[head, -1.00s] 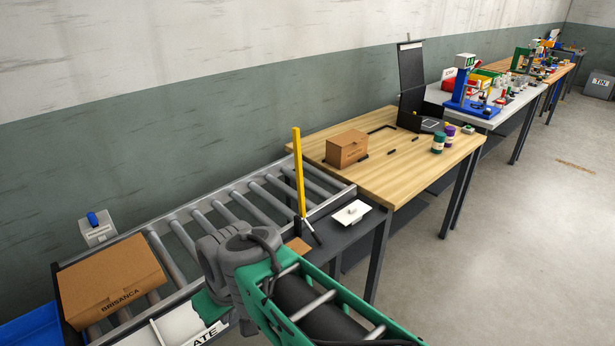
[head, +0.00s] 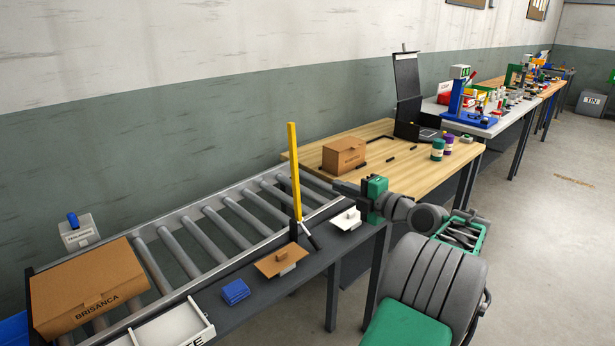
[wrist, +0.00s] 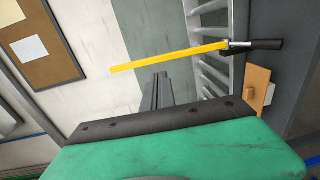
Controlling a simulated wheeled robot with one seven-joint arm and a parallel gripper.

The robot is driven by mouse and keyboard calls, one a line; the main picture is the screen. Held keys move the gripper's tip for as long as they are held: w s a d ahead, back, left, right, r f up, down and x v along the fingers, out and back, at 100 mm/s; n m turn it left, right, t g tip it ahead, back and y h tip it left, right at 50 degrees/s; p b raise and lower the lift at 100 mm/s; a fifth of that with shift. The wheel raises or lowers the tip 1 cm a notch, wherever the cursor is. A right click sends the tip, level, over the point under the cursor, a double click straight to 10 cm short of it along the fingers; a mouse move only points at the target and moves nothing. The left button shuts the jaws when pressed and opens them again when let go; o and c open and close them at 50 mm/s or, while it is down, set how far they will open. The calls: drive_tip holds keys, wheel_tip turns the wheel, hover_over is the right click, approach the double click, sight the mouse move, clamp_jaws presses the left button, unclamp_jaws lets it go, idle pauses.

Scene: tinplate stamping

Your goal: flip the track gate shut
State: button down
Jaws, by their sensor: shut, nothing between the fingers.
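The track gate is a yellow bar (head: 295,170) standing upright at the front edge of the roller track (head: 215,235), on a dark bracket at its foot. In the wrist view the yellow bar (wrist: 165,60) runs across the picture, with its dark pivot end at right. My gripper (head: 337,185) is to the right of the bar, around its mid-height, with a visible gap between them. Its fingers are together and empty; they also show in the wrist view (wrist: 156,92), pointing towards the bar.
A Brisanca carton (head: 88,292) sits on the left end of the rollers. The rollers between it and the gate are bare. On the front ledge are a blue item (head: 235,291), a tan plate (head: 278,262) and a white plate (head: 344,221). A wooden table (head: 385,165) adjoins at right.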

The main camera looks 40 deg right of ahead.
drive_tip(key=w+f+p, duration=0.1)
drive_tip(key=w+p, duration=0.1)
drive_tip(key=w, duration=1.2)
drive_tip(key=shift+a+f+p, duration=0.15)
drive_tip(key=shift+a+p, duration=0.05)
drive_tip(key=shift+p, duration=0.15)
drive_tip(key=shift+w, duration=0.1)
